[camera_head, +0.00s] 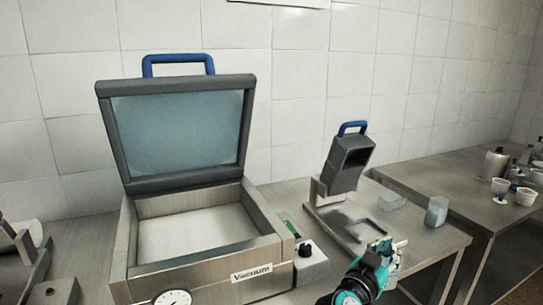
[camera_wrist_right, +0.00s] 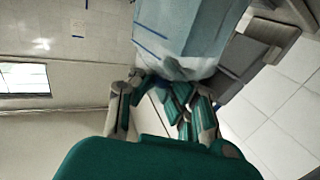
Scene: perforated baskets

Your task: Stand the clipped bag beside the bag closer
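The bag closer (camera_head: 350,162) stands on the metal table at centre right in the head view, with a grey tilted head and a blue handle. My right gripper (camera_head: 388,252) is at the front edge of that table, in front of the closer. A translucent bluish bag (camera_wrist_right: 190,32) shows large beyond the fingertips in the right wrist view. My left gripper is not in view.
A vacuum sealer (camera_head: 200,265) with its lid raised fills the left of the table. A low clear item (camera_head: 392,201) lies between closer and upright item. A side table (camera_head: 440,185) at right holds a metal container (camera_head: 493,163) and several white cups. A tiled wall stands behind.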

